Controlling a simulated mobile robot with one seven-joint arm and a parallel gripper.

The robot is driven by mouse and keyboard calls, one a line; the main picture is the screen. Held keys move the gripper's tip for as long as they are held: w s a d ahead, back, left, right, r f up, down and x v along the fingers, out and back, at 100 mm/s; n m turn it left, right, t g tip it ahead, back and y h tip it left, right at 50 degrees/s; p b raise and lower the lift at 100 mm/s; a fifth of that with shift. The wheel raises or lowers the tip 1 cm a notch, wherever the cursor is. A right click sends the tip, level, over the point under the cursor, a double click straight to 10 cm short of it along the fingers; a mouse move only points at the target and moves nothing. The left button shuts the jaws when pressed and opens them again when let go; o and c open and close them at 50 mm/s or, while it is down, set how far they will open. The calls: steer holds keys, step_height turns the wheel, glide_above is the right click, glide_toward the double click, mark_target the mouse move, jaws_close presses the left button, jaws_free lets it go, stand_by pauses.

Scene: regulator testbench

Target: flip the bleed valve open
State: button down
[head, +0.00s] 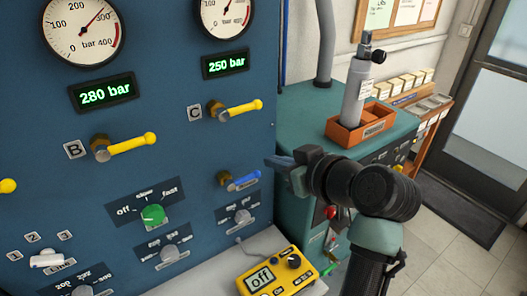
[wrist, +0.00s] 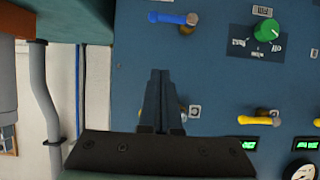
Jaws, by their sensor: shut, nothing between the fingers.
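A blue lever valve (head: 243,182) sits low on the blue panel, its handle pointing right from a brass pivot, roughly level. It also shows upside down at the top of the wrist view (wrist: 170,18). No label naming it as the bleed valve is readable. My gripper (head: 271,161) is shut and empty, above and to the right of the blue handle in the head view. In the wrist view its closed fingers (wrist: 160,73) point toward the blue lever, with a gap between them and it.
Yellow levers B (head: 130,144) and C (head: 240,108) are on the panel (head: 180,80) above the blue lever. A green selector knob (head: 153,214) is to its left. A yellow meter (head: 277,277) lies below. A teal cabinet (head: 300,110) with an orange tray (head: 345,138) stands right.

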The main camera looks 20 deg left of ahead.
steer(key=shift+s, duration=0.1)
steer(key=shift+a, duration=0.1)
steer(key=p, duration=0.3)
glide_above(245, 179)
steer(key=d, duration=0.1)
steer(key=f, duration=0.2)
steer(key=w+f, duration=0.1)
steer(key=f, duration=0.1)
steer(key=shift+d, duration=0.15)
steer(key=shift+s+d+f+p, duration=0.15)
steer(key=shift+d+f+p, duration=0.05)
steer(key=shift+f, duration=0.85)
steer(key=shift+s+d+f+p, duration=0.15)
steer(key=shift+d+f+p, duration=0.05)
steer(key=shift+f, duration=0.85)
steer(key=shift+f, duration=0.1)
steer(key=shift+w+f+b, duration=0.1)
steer(key=shift+b, duration=0.4)
